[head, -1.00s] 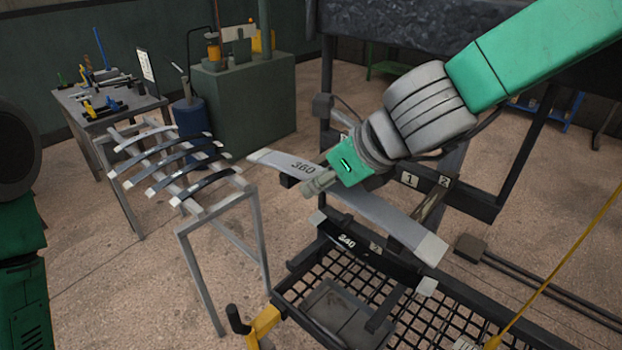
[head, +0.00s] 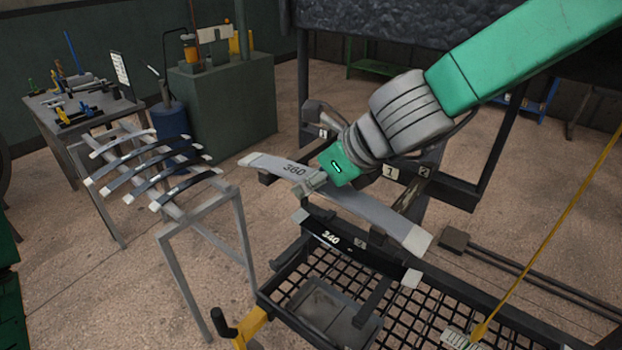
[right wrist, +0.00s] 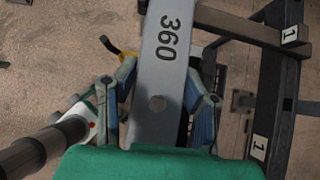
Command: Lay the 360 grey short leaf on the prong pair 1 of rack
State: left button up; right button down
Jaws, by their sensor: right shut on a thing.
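The long grey leaf marked 360 (head: 375,213), with pale ends, is held slightly tilted in front of the rack (head: 462,196). My right gripper (head: 312,187) is shut on it near its middle. In the right wrist view the leaf (right wrist: 163,75) runs between the two fingers of the gripper (right wrist: 162,105). My left gripper is out of view.
A black leaf marked 340 (head: 350,243) lies below the grey leaf, above a mesh basket (head: 420,315). A grey stand (head: 190,225) with several dark leaves is at left. A workbench (head: 80,98) and a green cabinet (head: 225,105) stand behind.

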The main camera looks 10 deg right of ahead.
jog(key=shift+d+r, duration=0.1)
jog(key=shift+d, duration=0.15)
jog(key=c, duration=0.9)
grip_release()
jog(key=shift+d, duration=0.2)
jog(key=shift+s+d+f, duration=0.1)
jog(key=shift+d+f, duration=0.1)
jog(key=shift+d, duration=0.25)
jog(key=shift+a+r, duration=0.2)
jog(key=shift+r, duration=0.05)
jog(key=shift+s+r, duration=0.2)
jog(key=shift+r, duration=0.1)
jog(key=v, duration=0.4)
jog(key=shift+r, duration=0.2)
jog(key=s+d+r, duration=0.2)
jog(key=d, duration=0.1)
jog(key=shift+s+r, duration=0.1)
jog(key=shift+r, duration=0.3)
jog(key=shift+s+d+r, duration=0.25)
jog(key=shift+s+r, duration=0.1)
jog(key=shift+r, duration=0.25)
jog(key=shift+s+r, duration=0.3)
jog(key=shift+r, duration=0.05)
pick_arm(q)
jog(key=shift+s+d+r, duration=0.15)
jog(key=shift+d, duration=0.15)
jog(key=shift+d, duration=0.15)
pick_arm(e)
jog(key=shift+d, duration=0.2)
